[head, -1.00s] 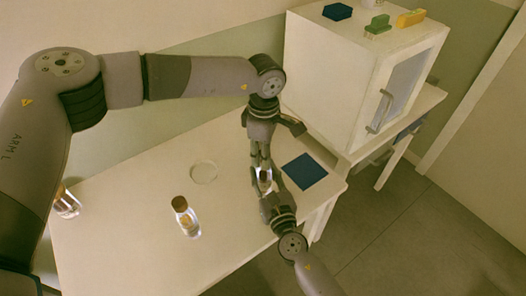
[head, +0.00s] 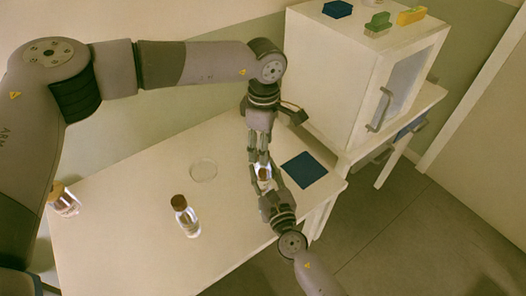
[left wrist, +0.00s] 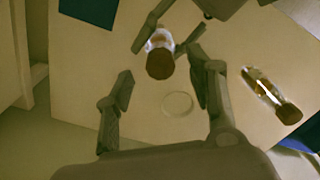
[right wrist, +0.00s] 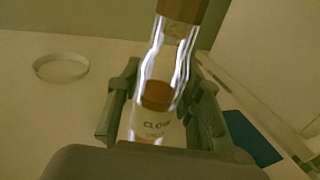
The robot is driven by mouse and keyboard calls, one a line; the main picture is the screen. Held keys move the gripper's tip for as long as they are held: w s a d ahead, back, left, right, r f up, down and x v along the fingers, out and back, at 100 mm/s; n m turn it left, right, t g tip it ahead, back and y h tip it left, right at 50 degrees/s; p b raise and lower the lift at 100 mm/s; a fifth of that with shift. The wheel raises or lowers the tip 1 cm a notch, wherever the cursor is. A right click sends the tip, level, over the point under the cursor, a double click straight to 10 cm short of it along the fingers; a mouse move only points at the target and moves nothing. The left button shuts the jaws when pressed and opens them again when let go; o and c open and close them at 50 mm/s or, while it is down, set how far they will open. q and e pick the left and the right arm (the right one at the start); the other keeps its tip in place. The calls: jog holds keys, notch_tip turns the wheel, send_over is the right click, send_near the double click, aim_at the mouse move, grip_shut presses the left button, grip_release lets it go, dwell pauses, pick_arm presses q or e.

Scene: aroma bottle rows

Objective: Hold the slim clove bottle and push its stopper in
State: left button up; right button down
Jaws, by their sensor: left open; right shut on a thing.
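The slim clove bottle (right wrist: 158,122) is clear glass with a "CLO…" label and brown contents. It stands between the fingers of my right gripper (right wrist: 160,100), which is shut on it; in the head view the bottle (head: 264,174) is small and partly covered. Its brown stopper (right wrist: 184,9) sits at the top, cut by the frame edge; how deep it sits I cannot tell. My left gripper (head: 259,155) is open and empty, just above the bottle. In the left wrist view the round stopper top (left wrist: 160,65) shows between the spread left fingers.
Another brown-capped bottle (head: 186,217) stands on the table left of the grippers, and one (head: 63,200) at the left edge. A clear round dish (head: 203,170) and a dark blue mat (head: 304,170) lie nearby. A white cabinet (head: 335,85) rises behind right.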

pick_arm(q)
notch_tip(320, 180, up, 9)
jog(key=shift+f, duration=0.2)
pick_arm(e)
jog(key=c, duration=1)
grip_release()
jog(key=shift+c, duration=0.2)
jog(key=shift+s, duration=0.1)
jog(key=v, duration=1.1)
jog(key=shift+s+d, duration=0.15)
jog(key=shift+s, duration=0.2)
